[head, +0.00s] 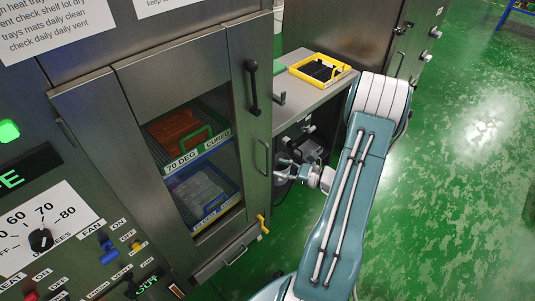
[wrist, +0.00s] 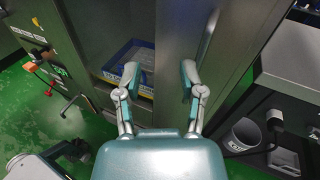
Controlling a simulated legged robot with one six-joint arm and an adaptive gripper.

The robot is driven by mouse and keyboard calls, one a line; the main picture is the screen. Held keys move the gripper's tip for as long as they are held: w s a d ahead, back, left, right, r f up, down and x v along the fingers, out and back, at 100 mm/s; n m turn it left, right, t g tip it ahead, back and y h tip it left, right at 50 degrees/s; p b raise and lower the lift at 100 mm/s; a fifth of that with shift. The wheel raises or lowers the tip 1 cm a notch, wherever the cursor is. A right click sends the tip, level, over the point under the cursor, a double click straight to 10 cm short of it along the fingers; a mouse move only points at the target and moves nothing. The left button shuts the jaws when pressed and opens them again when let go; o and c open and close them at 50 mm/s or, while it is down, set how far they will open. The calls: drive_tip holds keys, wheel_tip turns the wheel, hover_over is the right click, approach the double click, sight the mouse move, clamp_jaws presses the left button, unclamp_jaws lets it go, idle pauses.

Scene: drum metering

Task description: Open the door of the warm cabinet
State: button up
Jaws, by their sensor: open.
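The warm cabinet (head: 185,45) stands at the left in the head view. Its windowed door (head: 237,60) looks shut, with a black upright handle (head: 252,88) near its right edge. Through the window I see an orange load on a green tray (head: 208,148) above a blue tray (head: 230,205). My gripper (head: 287,170) is open and empty, right of the cabinet and lower than the black handle. In the wrist view my gripper (wrist: 160,76) faces the cabinet front, fingers apart. A long upright bar (wrist: 208,38) shows beyond the right finger; I cannot tell whether it is the handle.
A side bench (head: 305,90) with a yellow tray (head: 320,69) stands right of the cabinet. A bin (wrist: 243,133) is under it in the wrist view. A control panel with a dial (head: 41,239) is at the left. Green floor (head: 455,200) is clear at the right.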

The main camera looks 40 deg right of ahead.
drive_tip(key=s+d+f+m+t+h, duration=0.2)
drive_tip(key=d+f+m+h, duration=0.1)
drive_tip(key=d+f+m, duration=0.15)
drive_tip(key=shift+n, duration=0.35)
drive_tip(key=x, duration=1.1)
drive_tip(key=shift+w+d+r, duration=0.15)
drive_tip(key=shift+r, duration=0.25)
clamp_jaws()
